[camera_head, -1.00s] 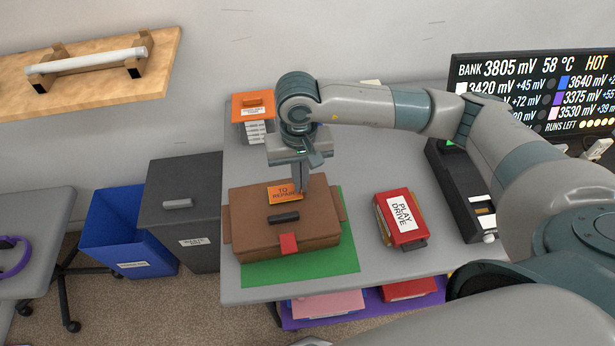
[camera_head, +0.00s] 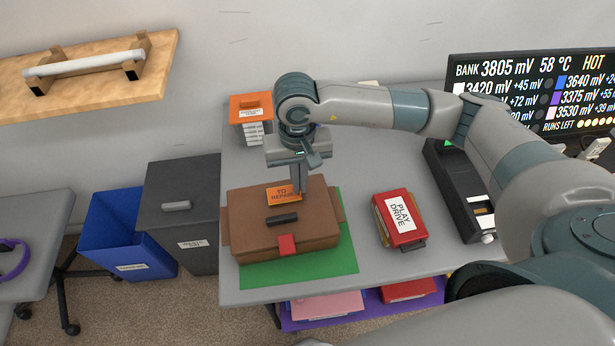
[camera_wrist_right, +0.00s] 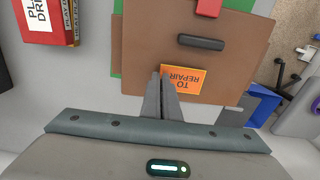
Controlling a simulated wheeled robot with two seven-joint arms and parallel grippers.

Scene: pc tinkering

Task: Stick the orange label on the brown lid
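The orange label (camera_head: 283,195), reading "TO REPAIR", is at the back part of the brown lid (camera_head: 245,222). It looks about flat against the lid; whether its whole underside touches is hard to tell. My right gripper (camera_head: 299,188) points down at the label's right edge. In the right wrist view the orange label (camera_wrist_right: 184,80) is upside down, with its left edge at the fingertips of my right gripper (camera_wrist_right: 160,77). The fingers are close together and appear shut on that edge. The brown lid (camera_wrist_right: 225,60) has a dark handle and a red tab. My left gripper is out of view.
The brown box sits on a green mat (camera_head: 335,265) on the grey table (camera_head: 350,166). A red "PLAY DRIVE" box (camera_head: 399,217) lies to its right. An orange-topped box (camera_head: 250,105) stands behind. Blue (camera_head: 125,235) and dark grey bins (camera_head: 185,215) stand left of the table.

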